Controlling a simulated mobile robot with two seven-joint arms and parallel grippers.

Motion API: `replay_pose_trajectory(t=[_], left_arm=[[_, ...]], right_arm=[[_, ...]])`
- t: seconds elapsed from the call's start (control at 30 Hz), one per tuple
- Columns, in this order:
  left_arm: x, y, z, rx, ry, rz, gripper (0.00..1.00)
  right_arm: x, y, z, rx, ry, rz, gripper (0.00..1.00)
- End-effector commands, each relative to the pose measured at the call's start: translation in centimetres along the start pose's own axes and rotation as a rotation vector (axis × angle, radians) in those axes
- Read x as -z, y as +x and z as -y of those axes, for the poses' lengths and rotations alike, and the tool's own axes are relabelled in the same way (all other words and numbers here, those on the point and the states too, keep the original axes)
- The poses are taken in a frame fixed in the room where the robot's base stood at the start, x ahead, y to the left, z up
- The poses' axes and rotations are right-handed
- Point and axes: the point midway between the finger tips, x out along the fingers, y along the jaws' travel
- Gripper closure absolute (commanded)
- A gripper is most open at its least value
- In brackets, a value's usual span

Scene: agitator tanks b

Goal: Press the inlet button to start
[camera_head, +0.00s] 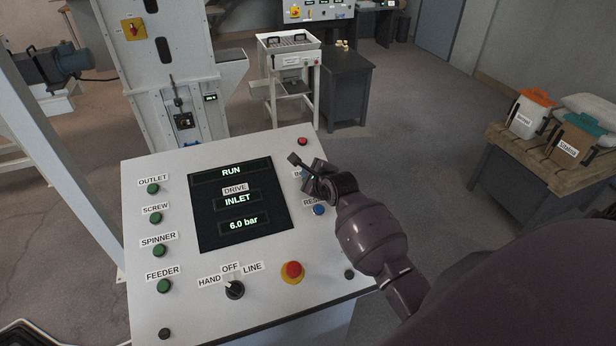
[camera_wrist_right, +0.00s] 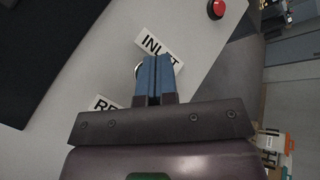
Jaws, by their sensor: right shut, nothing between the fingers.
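The white control panel (camera_head: 220,270) carries a dark display (camera_head: 243,228) reading RUN, INLET and 6.0 bar. My right gripper (camera_head: 293,159) is over the panel's upper right part, its fingers shut and empty. My left gripper is not in view.
A red button (camera_head: 303,141) is above the gripper. A blue button (camera_head: 319,210) is below it, its RE label partly covered. A red emergency stop (camera_head: 292,270), a selector switch (camera_head: 235,289) and several green buttons (camera_head: 153,188) are also on the panel. A table with bins (camera_head: 530,113) stands right.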

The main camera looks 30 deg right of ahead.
Motion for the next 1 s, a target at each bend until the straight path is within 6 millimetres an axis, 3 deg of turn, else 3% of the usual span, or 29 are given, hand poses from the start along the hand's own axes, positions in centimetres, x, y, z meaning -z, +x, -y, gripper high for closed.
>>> replay_pose_trajectory(t=[0.47,1.0], left_arm=[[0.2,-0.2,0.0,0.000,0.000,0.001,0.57],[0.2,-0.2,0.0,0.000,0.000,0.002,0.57]], right_arm=[[-0.3,-0.5,0.3,0.001,0.000,0.001,1.00],[-2.5,-3.4,2.5,0.001,0.001,0.001,1.00]])
